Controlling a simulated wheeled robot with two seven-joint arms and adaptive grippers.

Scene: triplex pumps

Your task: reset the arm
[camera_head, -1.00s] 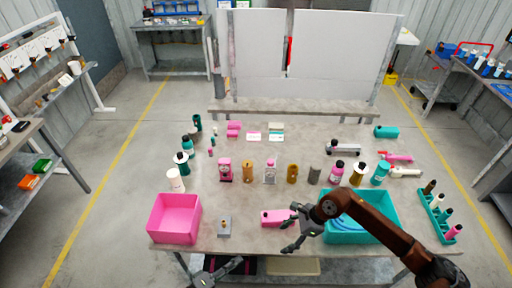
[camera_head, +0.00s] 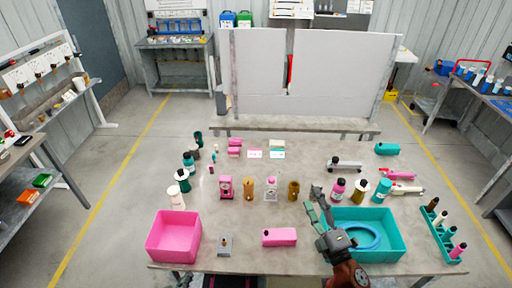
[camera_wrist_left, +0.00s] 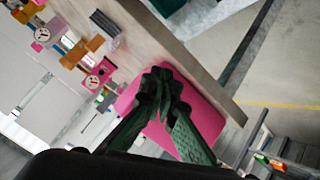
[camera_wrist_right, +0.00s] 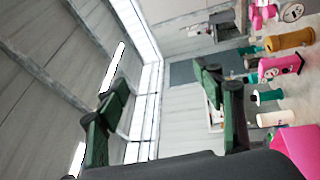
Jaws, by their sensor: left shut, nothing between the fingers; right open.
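My right gripper (camera_head: 319,208) is over the table at the left end of the teal bin (camera_head: 398,232), its fingers pointing towards the back. In the right wrist view its fingers (camera_wrist_right: 160,82) are spread, with nothing between them. My left gripper is out of the head view. In the left wrist view its fingers (camera_wrist_left: 165,85) are together and empty, in front of the pink bin (camera_wrist_left: 205,118). The pink bin also shows at the table's front left in the head view (camera_head: 172,240).
The table (camera_head: 250,215) carries a row of pumps and bottles, including a brown one (camera_head: 249,189). A pink block (camera_head: 280,237) and a grey block (camera_head: 225,245) lie near the front edge. A teal rack (camera_head: 440,236) stands at the right.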

